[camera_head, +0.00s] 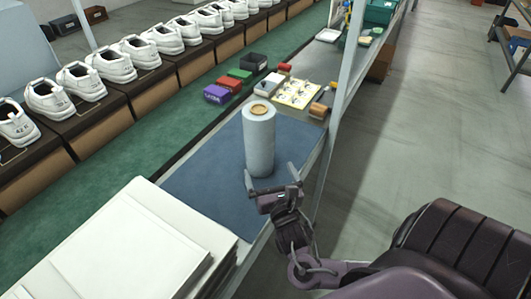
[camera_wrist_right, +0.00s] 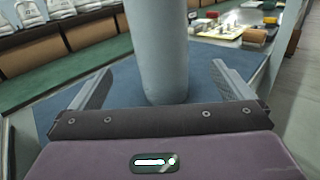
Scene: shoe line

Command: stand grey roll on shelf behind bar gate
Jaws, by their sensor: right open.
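The grey roll (camera_head: 259,143) stands upright on a blue mat (camera_head: 205,160) on the bench, its brown core showing at the top. My right gripper (camera_head: 272,178) is open just in front of the roll's lower part. In the right wrist view the roll (camera_wrist_right: 158,50) rises between the two spread fingers of the right gripper (camera_wrist_right: 160,88), with a gap on each side. The roll's top is cut off in that view. My left gripper is not in view. I cannot make out a shelf with a bar gate in these frames.
A stack of white boards (camera_head: 125,250) lies at the bench's near left. Small boxes (camera_head: 217,93), a yellow sheet (camera_head: 297,92) and tools lie behind the roll. A metal post (camera_head: 345,75) stands on the right edge. White shoes (camera_head: 82,82) line the conveyor side. The floor at right is open.

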